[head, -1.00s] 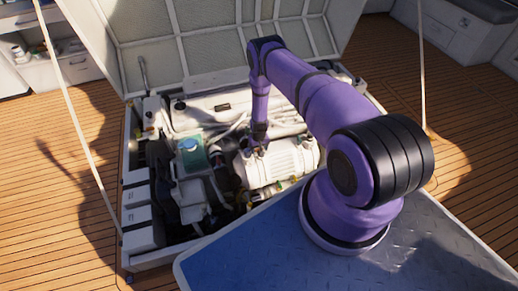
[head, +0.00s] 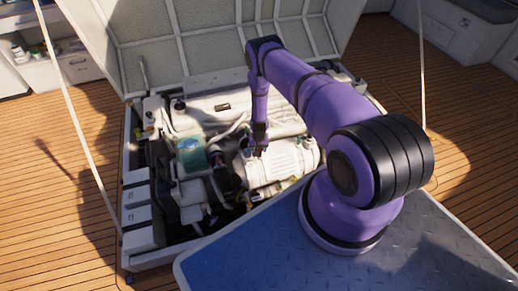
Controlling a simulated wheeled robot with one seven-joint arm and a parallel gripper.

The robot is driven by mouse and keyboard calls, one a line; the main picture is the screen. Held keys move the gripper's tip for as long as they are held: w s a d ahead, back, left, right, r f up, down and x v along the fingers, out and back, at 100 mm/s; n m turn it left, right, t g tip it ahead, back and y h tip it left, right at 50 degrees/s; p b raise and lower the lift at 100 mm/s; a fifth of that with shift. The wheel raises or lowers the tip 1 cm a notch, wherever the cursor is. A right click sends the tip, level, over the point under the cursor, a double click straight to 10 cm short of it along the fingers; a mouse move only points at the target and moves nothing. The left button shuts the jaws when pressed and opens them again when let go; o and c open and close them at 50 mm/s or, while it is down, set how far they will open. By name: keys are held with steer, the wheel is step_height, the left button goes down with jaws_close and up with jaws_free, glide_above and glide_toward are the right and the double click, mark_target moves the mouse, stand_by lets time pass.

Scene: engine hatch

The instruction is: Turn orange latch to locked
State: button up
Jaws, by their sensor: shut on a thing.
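My gripper (head: 259,147) points down at the top of a white ribbed cylinder (head: 285,163) in the open engine bay. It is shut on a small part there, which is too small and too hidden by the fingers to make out. I cannot clearly pick out the orange latch or tell which way it is turned.
The raised hatch lid (head: 205,35) stands behind the engine bay. A pale tank (head: 190,158) and several hoses lie left of my gripper. White boxes (head: 143,215) line the bay's left edge. Wooden deck (head: 60,215) is clear to the left.

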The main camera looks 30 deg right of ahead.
mark_target(259, 149)
steer(key=m, duration=1.1)
steer(key=shift+m, duration=1.8)
steer(key=o, duration=0.7)
steer(key=shift+c, duration=0.2)
step_height(259, 149, up, 11)
steer(key=shift+f, duration=0.1)
